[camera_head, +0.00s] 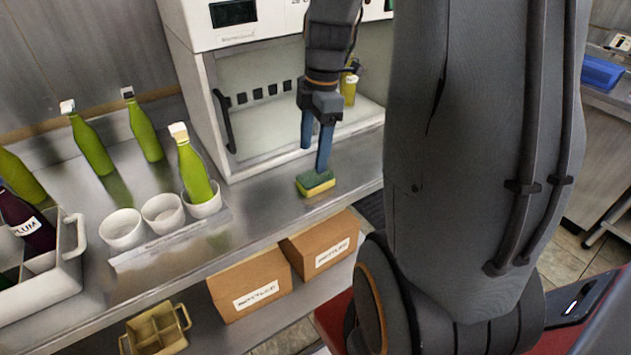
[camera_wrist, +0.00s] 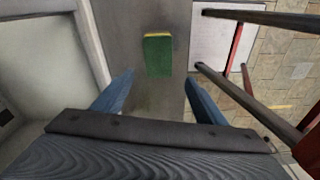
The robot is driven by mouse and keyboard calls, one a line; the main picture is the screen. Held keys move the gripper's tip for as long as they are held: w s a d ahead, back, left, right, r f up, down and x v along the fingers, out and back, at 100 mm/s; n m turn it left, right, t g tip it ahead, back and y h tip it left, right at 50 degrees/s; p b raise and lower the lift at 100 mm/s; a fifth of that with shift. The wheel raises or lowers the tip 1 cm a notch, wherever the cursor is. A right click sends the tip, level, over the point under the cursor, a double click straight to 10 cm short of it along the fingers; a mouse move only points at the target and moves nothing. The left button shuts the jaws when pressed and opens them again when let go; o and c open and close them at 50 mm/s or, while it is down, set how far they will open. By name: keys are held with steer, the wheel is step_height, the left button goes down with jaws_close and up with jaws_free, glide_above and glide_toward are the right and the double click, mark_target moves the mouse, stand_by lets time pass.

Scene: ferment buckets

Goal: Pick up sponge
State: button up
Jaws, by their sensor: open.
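The sponge (camera_head: 315,183) is green on top with a yellow layer below. It lies on the metal counter near the front edge, before the white cabinet. In the wrist view the sponge (camera_wrist: 158,55) lies ahead of the fingers, roughly midway between them. My gripper (camera_head: 314,155) has two blue fingers pointing down, spread apart, with nothing between them. In the head view one fingertip is close above and behind the sponge; whether it touches cannot be told. My gripper (camera_wrist: 160,92) also shows open and empty in the wrist view.
The white cabinet (camera_head: 207,75) with an open front stands behind the sponge. To the left are a rack of white cups (camera_head: 122,230), several green bottles (camera_head: 90,146) and a bottle crate (camera_head: 62,277). Cardboard boxes (camera_head: 250,285) sit on the shelf below. Counter left of the sponge is clear.

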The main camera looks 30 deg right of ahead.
mark_target(316, 176)
steer(key=shift+w+d+n, duration=0.3)
steer(key=shift+d+n, duration=0.6)
steer(key=shift+n, duration=0.2)
steer(key=f, duration=0.2)
steer(key=f+p, duration=0.1)
steer(key=f, duration=0.1)
steer(key=f+p, duration=0.1)
steer(key=f, duration=0.1)
steer(key=shift+s+a+f, duration=0.2)
steer(key=shift+a+f, duration=0.05)
steer(key=shift+a, duration=0.1)
steer(key=shift+f, duration=0.6)
steer(key=shift+f, duration=0.25)
steer(key=c, duration=1.2)
step_height(316, 176, up, 11)
steer(key=shift+f+b, duration=0.2)
steer(key=shift+b, duration=0.65)
